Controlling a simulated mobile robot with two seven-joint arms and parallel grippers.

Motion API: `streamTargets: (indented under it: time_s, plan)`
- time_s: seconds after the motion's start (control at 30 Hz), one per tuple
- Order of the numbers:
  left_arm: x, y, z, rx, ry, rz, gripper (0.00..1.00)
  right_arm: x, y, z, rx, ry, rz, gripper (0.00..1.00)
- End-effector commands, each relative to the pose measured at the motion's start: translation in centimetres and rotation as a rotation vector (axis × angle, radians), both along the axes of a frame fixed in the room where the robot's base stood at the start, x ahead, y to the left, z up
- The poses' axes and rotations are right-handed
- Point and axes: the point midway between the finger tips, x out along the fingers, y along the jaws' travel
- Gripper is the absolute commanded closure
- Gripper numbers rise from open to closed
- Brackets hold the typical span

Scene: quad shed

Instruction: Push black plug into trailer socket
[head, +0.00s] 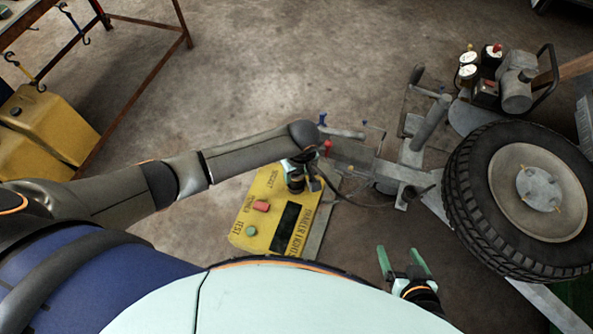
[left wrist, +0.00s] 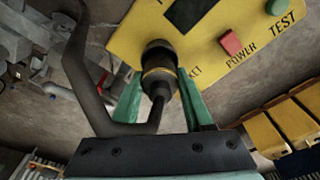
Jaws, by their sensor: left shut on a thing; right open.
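My left gripper (head: 292,165) is over the top edge of the yellow trailer lights panel (head: 262,190). In the left wrist view its green fingers (left wrist: 160,84) are shut on the black plug (left wrist: 158,92), which has a yellow band. A black cable (left wrist: 88,85) bends away from the plug's rear to the left. The plug's front is at the panel face by the partly covered SOCKET label; the trailer socket is mostly hidden behind it, and I cannot tell how deep the plug sits. My right gripper (head: 402,258) is open and empty, right of the panel.
The panel has a red POWER switch (head: 261,206), a green TEST button (head: 252,230) and a dark display (head: 286,227). A grey trailer frame (head: 400,172) and a large tyre (head: 475,200) stand to the right. Yellow containers (head: 45,125) are at left.

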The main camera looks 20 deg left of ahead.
Motion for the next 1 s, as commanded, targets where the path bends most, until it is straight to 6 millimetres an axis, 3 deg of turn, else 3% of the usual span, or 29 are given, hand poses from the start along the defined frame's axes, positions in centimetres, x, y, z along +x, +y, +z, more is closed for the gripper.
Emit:
streamTargets:
  time_s: [0.93,0.97,1.0]
  plan:
    - [0.0,0.0,-1.5,0.0,0.0,-0.001,1.0,0.0,0.0,-0.7,0.0,0.0,0.0,0.14]
    - [0.0,0.0,-1.4,0.001,-0.001,-0.001,0.48,0.0,0.0,-0.7,0.0,0.0,0.0,0.14]
    - [0.0,0.0,-1.4,0.001,-0.001,-0.001,0.44,0.0,0.0,-0.7,0.0,0.0,0.0,0.14]
